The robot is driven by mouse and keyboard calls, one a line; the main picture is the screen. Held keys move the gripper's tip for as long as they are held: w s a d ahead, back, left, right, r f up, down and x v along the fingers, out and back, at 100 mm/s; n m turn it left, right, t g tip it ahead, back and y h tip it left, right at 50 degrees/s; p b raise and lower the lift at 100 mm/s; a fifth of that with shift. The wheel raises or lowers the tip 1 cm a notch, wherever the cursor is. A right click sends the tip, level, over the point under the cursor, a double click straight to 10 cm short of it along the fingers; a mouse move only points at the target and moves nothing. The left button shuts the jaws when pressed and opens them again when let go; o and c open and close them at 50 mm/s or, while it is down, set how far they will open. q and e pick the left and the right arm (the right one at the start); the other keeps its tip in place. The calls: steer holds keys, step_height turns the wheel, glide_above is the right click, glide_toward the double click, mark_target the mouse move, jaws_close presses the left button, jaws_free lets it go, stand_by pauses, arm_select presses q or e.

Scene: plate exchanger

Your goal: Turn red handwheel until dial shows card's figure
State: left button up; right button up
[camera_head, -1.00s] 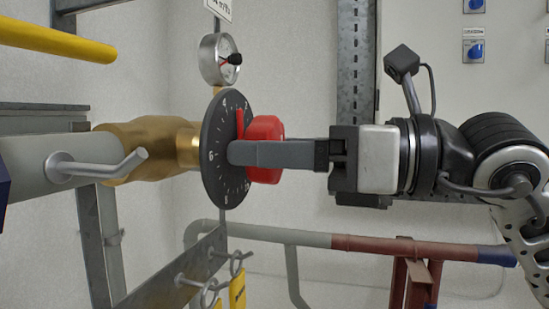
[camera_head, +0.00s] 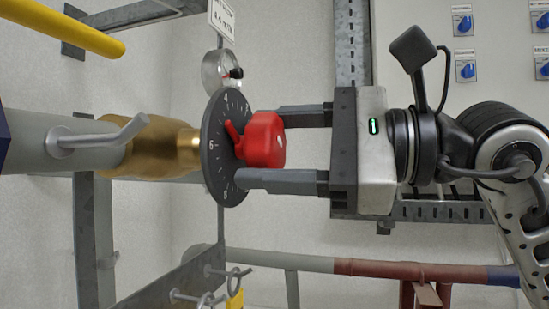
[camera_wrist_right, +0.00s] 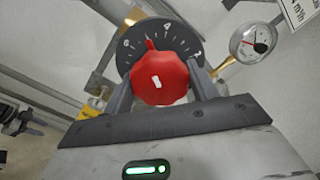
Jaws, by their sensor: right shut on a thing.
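The red handwheel (camera_head: 264,140) sits in front of the black dial disc (camera_head: 218,165), which has white numerals. My right gripper (camera_head: 259,148) is shut on the handwheel, one finger above and one below; the right wrist view also shows a finger on either side of the handwheel (camera_wrist_right: 160,80). The red pointer (camera_head: 232,131) stands between 4 and 6 on the dial; the right wrist view shows the pointer (camera_wrist_right: 149,43) there too. A white card (camera_head: 222,18) hangs above; its small print seems to read 4.4 m³/h. My left gripper is not in view.
A round gauge (camera_head: 216,70) with a red and black needle hub stands just above the dial. A brass valve body (camera_head: 160,145) and grey pipe with a lever (camera_head: 100,135) lie to the left. A yellow pipe (camera_head: 60,35) crosses the upper left.

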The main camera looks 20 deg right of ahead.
steer(key=n, duration=0.2)
steer(key=shift+f+n+b, duration=0.1)
steer(key=shift+n+b, duration=0.3)
arm_select(q)
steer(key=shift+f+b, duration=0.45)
steer(key=shift+b, duration=0.15)
arm_select(e)
steer(key=n, duration=0.5)
steer(key=shift+n, duration=0.3)
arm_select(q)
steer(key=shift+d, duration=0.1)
arm_select(e)
steer(key=o, duration=1)
steer(key=shift+d, duration=0.1)
